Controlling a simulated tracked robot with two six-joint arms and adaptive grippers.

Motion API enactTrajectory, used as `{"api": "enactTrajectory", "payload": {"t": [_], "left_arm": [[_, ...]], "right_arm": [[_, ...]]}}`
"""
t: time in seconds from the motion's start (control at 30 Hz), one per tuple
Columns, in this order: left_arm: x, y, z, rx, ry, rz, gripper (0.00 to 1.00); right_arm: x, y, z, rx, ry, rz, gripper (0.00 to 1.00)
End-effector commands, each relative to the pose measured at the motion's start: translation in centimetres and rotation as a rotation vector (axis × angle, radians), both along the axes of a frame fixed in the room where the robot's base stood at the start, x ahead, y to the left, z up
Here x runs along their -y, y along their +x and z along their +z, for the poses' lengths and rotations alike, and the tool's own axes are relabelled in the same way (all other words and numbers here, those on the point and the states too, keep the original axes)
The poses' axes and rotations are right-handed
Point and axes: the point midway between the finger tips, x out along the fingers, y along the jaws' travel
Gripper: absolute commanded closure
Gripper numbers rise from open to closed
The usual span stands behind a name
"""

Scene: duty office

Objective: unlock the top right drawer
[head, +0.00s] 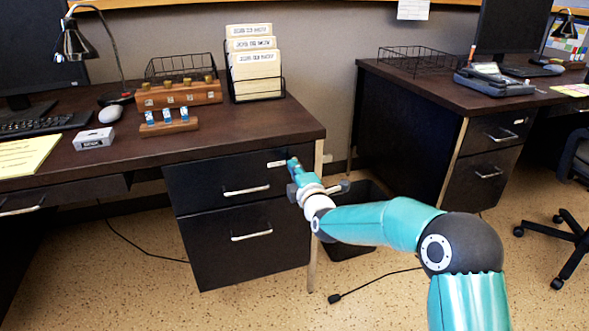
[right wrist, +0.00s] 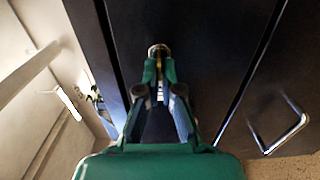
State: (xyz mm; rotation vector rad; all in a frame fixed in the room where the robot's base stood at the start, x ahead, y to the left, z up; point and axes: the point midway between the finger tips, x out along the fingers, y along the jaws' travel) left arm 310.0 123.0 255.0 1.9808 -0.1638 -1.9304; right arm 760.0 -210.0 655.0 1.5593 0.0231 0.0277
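The top right drawer (head: 208,178) is the upper black drawer in the left desk's pedestal, and it is closed. It has a silver handle (head: 246,190). My right gripper (head: 293,164) is at the drawer's upper right corner, beside a small white label. In the right wrist view my right gripper (right wrist: 159,72) points at the dark drawer front (right wrist: 215,50). Its green fingertips are close together on a thin brass-coloured key (right wrist: 159,62), at the round metal lock (right wrist: 157,49). The fingers hide most of the key. My left gripper is out of view.
The lower drawer (head: 245,252) is closed. A dark bin (head: 350,246) stands right of the pedestal, near the desk leg (head: 316,240). A file holder (head: 256,75) and wooden blocks (head: 178,94) stand on the desktop. A cable lies on the floor.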

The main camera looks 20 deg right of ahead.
Motion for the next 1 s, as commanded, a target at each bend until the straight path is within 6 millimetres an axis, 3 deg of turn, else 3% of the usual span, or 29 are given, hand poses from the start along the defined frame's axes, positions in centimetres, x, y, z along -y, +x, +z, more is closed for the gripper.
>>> {"api": "enactTrajectory", "payload": {"t": [0.33, 0.5, 0.83, 1.0], "left_arm": [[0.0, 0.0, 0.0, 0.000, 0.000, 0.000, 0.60], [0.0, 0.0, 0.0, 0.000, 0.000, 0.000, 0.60], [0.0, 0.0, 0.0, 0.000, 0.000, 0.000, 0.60], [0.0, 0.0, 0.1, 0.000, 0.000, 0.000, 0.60]], "right_arm": [[-0.6, -0.1, -0.6, -0.012, -0.007, 0.012, 1.00], [-0.5, -0.1, -0.5, -0.011, -0.005, 0.010, 0.71], [-0.2, -0.1, -0.2, -0.005, -0.004, 0.004, 0.71], [-0.1, -1.1, -0.2, -0.005, -0.003, 0.004, 0.71]]}}
